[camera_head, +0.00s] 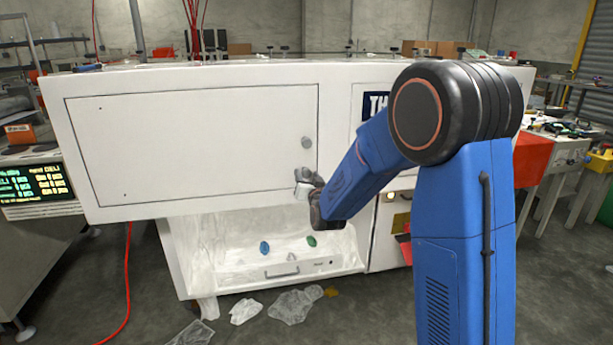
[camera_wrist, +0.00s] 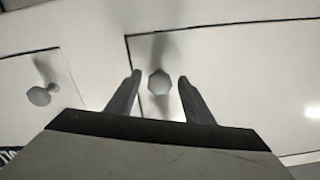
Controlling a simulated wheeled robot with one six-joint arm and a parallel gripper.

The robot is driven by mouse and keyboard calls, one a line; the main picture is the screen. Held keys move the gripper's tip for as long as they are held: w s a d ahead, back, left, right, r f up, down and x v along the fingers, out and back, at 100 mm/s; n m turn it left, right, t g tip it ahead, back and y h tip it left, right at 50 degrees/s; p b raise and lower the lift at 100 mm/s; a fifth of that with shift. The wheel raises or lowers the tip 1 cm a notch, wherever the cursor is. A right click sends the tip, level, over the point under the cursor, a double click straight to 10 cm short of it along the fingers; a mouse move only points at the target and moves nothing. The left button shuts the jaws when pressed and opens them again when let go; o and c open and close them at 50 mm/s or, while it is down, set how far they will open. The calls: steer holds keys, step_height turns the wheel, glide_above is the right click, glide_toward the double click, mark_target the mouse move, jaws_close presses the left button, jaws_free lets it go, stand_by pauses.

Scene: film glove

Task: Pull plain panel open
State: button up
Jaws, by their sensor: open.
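The plain panel (camera_head: 190,145) is a wide white door on the front of the white machine, its outline closed all around. Its round grey knob (camera_head: 307,142) sits near its right edge. In the wrist view the knob (camera_wrist: 159,82) shows between and ahead of my two fingertips, with the panel (camera_wrist: 235,70) behind it. My gripper (camera_head: 303,185) is open and empty, just below the knob in the head view. In the wrist view my gripper (camera_wrist: 160,77) has a finger on either side of the knob; I cannot tell how far away it is.
A second panel (camera_wrist: 25,95) with its own knob (camera_wrist: 40,95) lies at left in the wrist view. Below the plain panel is an open bay with a drawer (camera_head: 290,270) and small coloured items. Crumpled plastic (camera_head: 290,306) lies on the floor. A display console (camera_head: 35,185) stands at left.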

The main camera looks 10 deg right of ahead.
steer(key=shift+w, duration=0.8)
jaws_close()
